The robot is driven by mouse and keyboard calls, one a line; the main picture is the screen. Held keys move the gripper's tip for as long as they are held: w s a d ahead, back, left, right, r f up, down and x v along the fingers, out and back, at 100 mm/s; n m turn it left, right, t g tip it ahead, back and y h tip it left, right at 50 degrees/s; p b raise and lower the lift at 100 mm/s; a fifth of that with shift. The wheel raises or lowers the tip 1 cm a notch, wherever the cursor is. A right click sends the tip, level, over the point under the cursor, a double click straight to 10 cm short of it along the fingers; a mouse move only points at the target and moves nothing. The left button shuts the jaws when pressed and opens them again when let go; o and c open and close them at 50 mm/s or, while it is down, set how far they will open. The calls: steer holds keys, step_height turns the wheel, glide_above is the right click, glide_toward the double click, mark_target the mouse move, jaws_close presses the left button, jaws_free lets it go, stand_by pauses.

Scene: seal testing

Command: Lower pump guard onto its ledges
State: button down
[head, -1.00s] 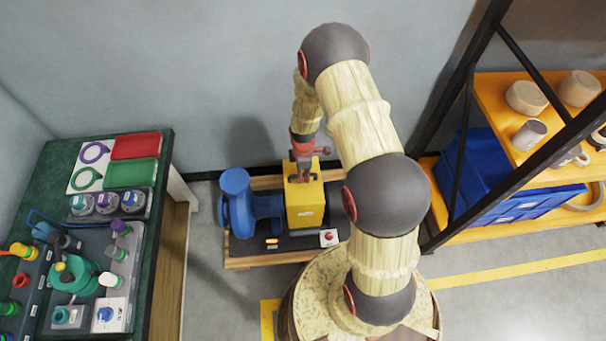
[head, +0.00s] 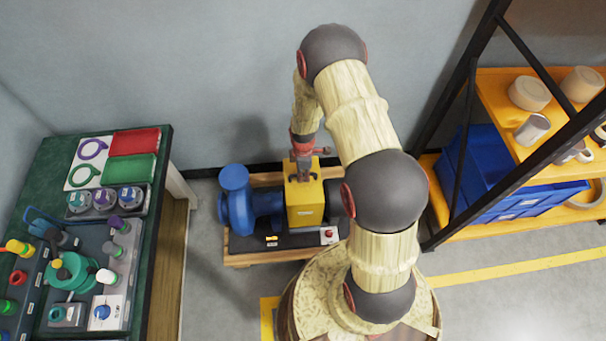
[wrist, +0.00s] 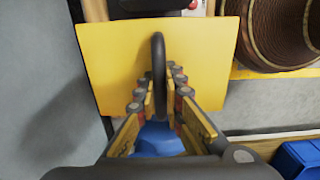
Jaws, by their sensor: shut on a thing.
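The yellow pump guard (head: 305,206) is over the middle of the blue pump (head: 237,203), between the pump's blue body and its dark motor end. In the wrist view the guard's flat yellow top (wrist: 115,60) fills the upper middle, with a dark upright handle (wrist: 158,75) on it. My gripper (head: 303,172) is above the guard, and in the wrist view its fingers (wrist: 159,95) are shut on the handle. The guard looks about level. The ledges are hidden under the guard, so I cannot tell whether it touches them.
The pump stands on a low wooden pallet (head: 240,259) by the wall. A green-topped bench (head: 155,165) with fittings and trays is at the left. An orange shelf (head: 483,236) with blue bins and mugs is at the right. Bare floor lies between bench and pallet.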

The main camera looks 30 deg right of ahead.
mark_target(303, 184)
steer(key=shift+f+b, duration=0.5)
steer(key=shift+f, duration=0.75)
steer(key=shift+w+f, duration=0.1)
steer(key=shift+f, duration=1.5)
steer(key=shift+s+a+f, duration=0.1)
steer(key=shift+s+f, duration=0.15)
steer(key=shift+f, duration=0.35)
steer(key=shift+s+f, duration=0.25)
steer(key=shift+f, duration=0.3)
stand_by(0.7)
steer(key=c, duration=2)
jaws_free()
steer(key=shift+o, duration=0.9)
steer(key=shift+w+r, duration=0.1)
steer(key=shift+w, duration=0.15)
steer(key=shift+w+r, duration=0.1)
steer(key=shift+r, duration=0.25)
step_height(303, 184, up, 8)
steer(key=p, duration=0.6)
steer(key=shift+r, duration=0.25)
